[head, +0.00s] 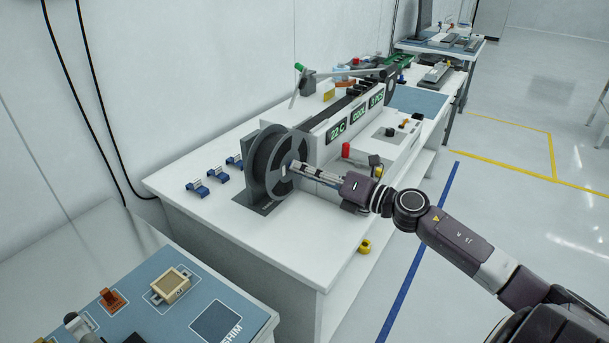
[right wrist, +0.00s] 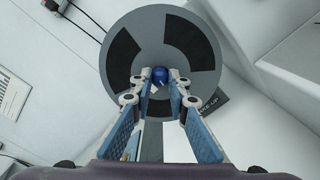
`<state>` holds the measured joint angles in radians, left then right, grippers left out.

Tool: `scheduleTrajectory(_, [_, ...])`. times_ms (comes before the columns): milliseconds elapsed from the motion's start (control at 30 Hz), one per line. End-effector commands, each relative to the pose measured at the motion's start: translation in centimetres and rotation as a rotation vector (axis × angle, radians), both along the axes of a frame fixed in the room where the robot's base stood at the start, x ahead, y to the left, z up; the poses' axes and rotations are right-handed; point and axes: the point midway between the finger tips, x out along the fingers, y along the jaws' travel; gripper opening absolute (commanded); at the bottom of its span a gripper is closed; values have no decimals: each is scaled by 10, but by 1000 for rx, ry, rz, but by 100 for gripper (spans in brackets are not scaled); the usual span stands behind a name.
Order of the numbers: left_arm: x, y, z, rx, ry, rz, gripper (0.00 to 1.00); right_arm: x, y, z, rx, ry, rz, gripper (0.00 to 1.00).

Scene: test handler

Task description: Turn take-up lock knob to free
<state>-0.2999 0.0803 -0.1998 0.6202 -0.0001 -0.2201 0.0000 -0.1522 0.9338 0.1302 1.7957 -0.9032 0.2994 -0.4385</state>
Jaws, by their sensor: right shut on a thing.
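The take-up reel (head: 268,166) is a grey disc with dark cut-outs, standing upright at the near end of the test handler. In the right wrist view the reel (right wrist: 125,52) fills the upper middle. The blue lock knob (right wrist: 160,76) sits at the reel's centre. My right gripper (right wrist: 160,80) is shut on the knob, one fingertip on each side. In the head view my right gripper (head: 288,169) reaches to the reel's hub from the right and hides the knob. My left gripper is not in view.
The handler's white body (head: 345,135) with green-lit displays stands behind the reel. Several blue clips (head: 209,179) lie on the white bench left of the reel. A yellow ring-like part (head: 365,246) is below the bench's right edge. A blue-topped table (head: 150,295) is at the near left.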

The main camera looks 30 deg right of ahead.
Motion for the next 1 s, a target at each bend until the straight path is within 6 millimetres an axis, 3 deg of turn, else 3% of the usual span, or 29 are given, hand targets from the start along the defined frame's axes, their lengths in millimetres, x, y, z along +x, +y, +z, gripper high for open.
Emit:
scheduleTrajectory(300, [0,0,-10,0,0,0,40,-1,1,-3,-137,-53,2,0])
scheduleTrajectory(900, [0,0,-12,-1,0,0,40,-1,1,-2,-173,-68,2,0])
scheduleTrajectory(933, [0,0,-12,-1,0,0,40,-1,1,-2,-173,-68,2,16])
scheduleTrajectory(1000, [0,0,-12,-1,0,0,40,-1,1,-2,-173,-68,2,24])
